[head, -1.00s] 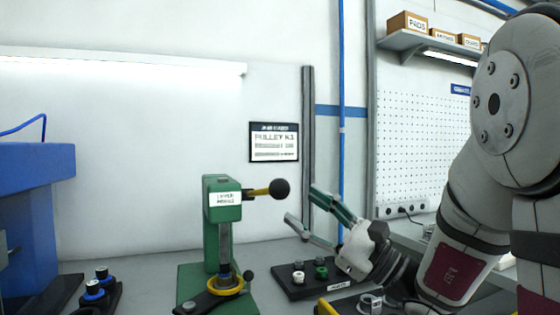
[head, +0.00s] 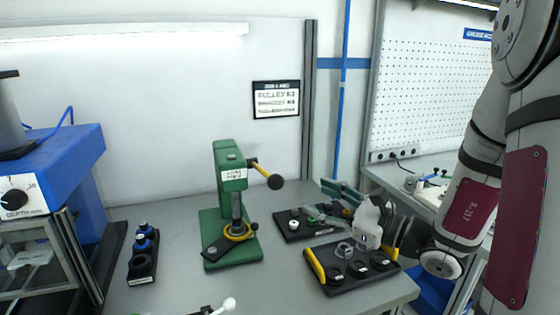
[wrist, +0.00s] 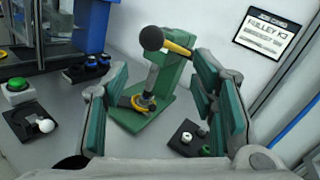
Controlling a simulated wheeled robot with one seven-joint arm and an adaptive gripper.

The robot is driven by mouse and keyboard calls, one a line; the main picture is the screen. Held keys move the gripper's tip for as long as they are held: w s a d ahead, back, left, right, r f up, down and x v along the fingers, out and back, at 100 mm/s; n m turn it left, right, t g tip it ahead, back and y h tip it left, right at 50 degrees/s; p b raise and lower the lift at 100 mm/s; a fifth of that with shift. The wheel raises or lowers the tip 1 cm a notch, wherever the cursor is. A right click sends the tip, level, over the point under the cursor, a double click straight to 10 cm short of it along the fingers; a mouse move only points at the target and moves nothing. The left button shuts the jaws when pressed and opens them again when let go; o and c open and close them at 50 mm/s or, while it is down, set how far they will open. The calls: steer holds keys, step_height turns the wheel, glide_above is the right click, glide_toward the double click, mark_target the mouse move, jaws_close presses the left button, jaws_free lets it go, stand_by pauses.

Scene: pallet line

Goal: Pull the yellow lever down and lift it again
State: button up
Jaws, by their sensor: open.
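The yellow lever (head: 262,171) with a dark ball knob (head: 275,182) sticks out to the right from the top of the green press (head: 231,194). In the wrist view the lever (wrist: 177,48) and its black knob (wrist: 151,38) lie ahead of the fingers, in the gap between them. My gripper (head: 322,205) is open and empty, to the right of the knob and apart from it. Its two green-padded fingers also show in the wrist view (wrist: 163,115). Below the press ram is a yellow ring (head: 238,232) on a dark plate.
A black tray (head: 290,235) with small parts and a yellow-edged tray (head: 345,287) lie right of the press. A dark holder with blue-topped pieces (head: 143,268) and a blue machine (head: 75,165) stand left.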

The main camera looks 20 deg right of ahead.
mark_target(282, 185)
steer(key=x, duration=0.4)
steer(key=p+x, duration=0.1)
steer(key=x, duration=0.3)
steer(key=a+p+x, duration=0.1)
steer(key=x, duration=0.3)
steer(key=shift+s, duration=0.35)
steer(key=shift+r, duration=0.1)
jaws_close()
